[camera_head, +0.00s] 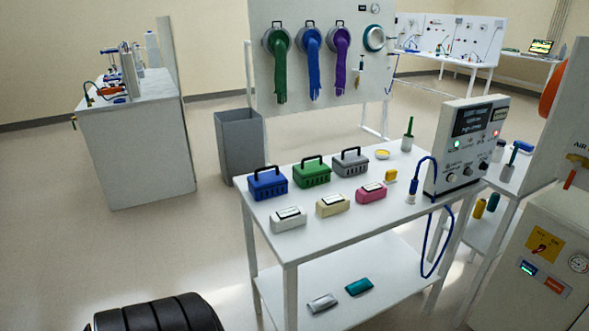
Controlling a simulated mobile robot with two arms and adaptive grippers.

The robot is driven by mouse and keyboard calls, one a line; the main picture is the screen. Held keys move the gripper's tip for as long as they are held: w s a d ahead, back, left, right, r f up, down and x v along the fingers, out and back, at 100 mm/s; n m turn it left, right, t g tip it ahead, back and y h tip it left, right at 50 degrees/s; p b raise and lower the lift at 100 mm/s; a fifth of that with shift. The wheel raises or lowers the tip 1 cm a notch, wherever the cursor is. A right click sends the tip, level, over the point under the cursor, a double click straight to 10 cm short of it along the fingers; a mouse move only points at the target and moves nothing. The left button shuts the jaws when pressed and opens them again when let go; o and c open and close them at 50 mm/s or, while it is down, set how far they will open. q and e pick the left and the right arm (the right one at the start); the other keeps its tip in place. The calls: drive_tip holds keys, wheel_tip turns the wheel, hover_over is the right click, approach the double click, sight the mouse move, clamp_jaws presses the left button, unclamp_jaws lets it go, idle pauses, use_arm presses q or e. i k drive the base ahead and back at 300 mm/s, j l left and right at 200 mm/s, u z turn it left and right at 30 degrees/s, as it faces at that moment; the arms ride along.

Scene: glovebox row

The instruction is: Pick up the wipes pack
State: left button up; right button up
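No object is clearly marked as the wipes pack. On the lower shelf lie two flat soft-looking packs, a silver-grey one (322,303) and a teal one (359,286), side by side and apart. Neither of my grippers shows in the head view.
Behind the boxes stand blue (267,184), green (312,173) and grey (351,163) handled cases. A control unit (466,146) with a looped blue cable is at the table's right. A grey bin (240,147) stands behind.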

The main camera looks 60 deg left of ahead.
sight(336, 204)
drive_tip(key=j+u, duration=0.15)
drive_tip(key=j, duration=0.25)
drive_tip(key=i+j+u, duration=0.15)
drive_tip(key=j, duration=0.25)
drive_tip(key=i+j+u, duration=0.15)
drive_tip(key=j, duration=0.25)
drive_tip(key=j+u, duration=0.15)
drive_tip(key=j, duration=0.2)
drive_tip(key=i+j+u, duration=0.15)
drive_tip(key=j, duration=0.25)
